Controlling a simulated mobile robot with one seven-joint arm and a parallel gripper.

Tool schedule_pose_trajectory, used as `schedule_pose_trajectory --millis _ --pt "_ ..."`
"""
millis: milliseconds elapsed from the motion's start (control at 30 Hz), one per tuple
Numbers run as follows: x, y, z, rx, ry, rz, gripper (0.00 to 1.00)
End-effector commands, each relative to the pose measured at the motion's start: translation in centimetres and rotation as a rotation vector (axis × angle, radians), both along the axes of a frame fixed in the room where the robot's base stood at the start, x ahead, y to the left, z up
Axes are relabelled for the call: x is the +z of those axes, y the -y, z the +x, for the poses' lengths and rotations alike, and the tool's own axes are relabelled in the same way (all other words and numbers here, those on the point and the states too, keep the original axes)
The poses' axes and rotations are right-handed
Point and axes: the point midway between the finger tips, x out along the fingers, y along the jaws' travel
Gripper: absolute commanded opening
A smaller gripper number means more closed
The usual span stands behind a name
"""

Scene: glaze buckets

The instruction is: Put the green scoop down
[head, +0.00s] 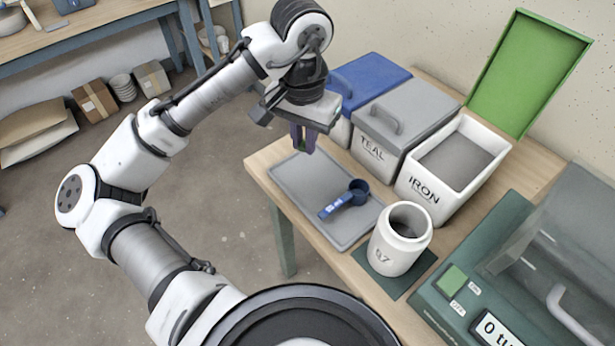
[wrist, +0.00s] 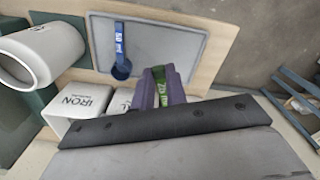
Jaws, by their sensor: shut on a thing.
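My gripper (head: 303,137) has purple fingers and hangs above the far left end of the grey tray, near the closed bins. In the wrist view, the fingers (wrist: 161,76) are shut on the green scoop (wrist: 162,98), whose handle shows between them with white lettering. The scoop's bowl is hidden in both views. The grey tray (head: 300,215) lies on the wooden table, and it also shows in the wrist view (wrist: 190,45). A blue scoop (head: 347,198) marked 50 ml lies on the tray, right of my gripper; it also shows in the wrist view (wrist: 120,50).
An open white IRON bin (head: 437,196) stands beside the lidded TEAL bin (head: 375,150) and a blue-lidded bin (head: 368,78). A white jar (head: 390,255) stands on a dark mat near a green scale (head: 470,285). The tray's left part is bare.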

Motion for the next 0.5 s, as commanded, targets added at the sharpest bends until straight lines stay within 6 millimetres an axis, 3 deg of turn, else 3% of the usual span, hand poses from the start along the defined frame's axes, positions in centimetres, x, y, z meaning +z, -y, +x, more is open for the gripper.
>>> schedule_pose_trajectory --millis 200,500 --pt "-5.8 0.0 -0.1 0.001 -0.003 -0.004 0.00" --pt "-9.3 0.0 0.0 0.000 0.000 0.000 0.00"
